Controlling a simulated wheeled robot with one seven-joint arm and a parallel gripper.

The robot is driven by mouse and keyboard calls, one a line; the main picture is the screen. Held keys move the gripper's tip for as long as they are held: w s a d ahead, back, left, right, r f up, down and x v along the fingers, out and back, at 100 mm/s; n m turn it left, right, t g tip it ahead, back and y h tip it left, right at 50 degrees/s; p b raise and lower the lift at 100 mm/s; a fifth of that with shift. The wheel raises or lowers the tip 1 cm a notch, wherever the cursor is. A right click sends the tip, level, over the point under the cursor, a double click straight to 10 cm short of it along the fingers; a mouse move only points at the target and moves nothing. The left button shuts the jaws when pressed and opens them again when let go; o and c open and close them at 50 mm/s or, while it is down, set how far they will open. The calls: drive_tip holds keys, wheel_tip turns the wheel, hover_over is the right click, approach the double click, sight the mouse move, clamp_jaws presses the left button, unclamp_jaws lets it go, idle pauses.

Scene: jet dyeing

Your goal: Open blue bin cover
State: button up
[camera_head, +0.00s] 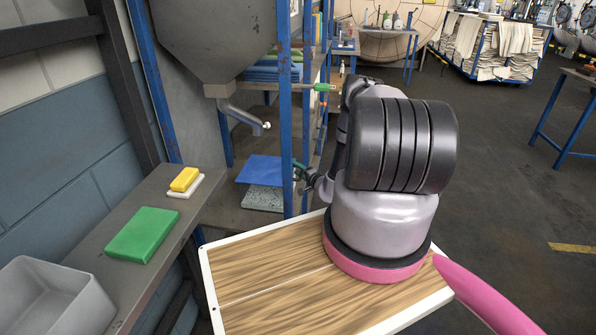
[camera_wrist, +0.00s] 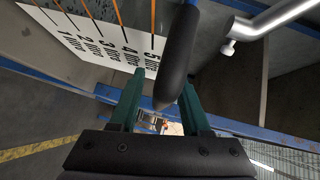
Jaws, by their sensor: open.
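A flat blue panel (camera_head: 258,169) lies low behind the blue rack post in the head view. It may be the bin cover, but no bin body shows clearly under it. My gripper (camera_head: 302,172) is beside the post, just right of the panel and partly hidden by my arm. In the wrist view my gripper's green fingers (camera_wrist: 163,88) are apart. A dark rounded handle (camera_wrist: 178,50) with a blue end lies in front of and between them in the picture. I cannot tell whether they touch it.
A blue post (camera_head: 286,120) stands close to my gripper. A metal spout (camera_head: 244,118), also in the wrist view (camera_wrist: 275,18), hangs from a grey hopper (camera_head: 215,40). A numbered white board (camera_wrist: 100,40) is near the fingers. A green block (camera_head: 143,234) lies on the left bench.

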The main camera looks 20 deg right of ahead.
drive_tip(key=shift+c, duration=0.4)
clamp_jaws()
drive_tip(key=shift+s, duration=0.1)
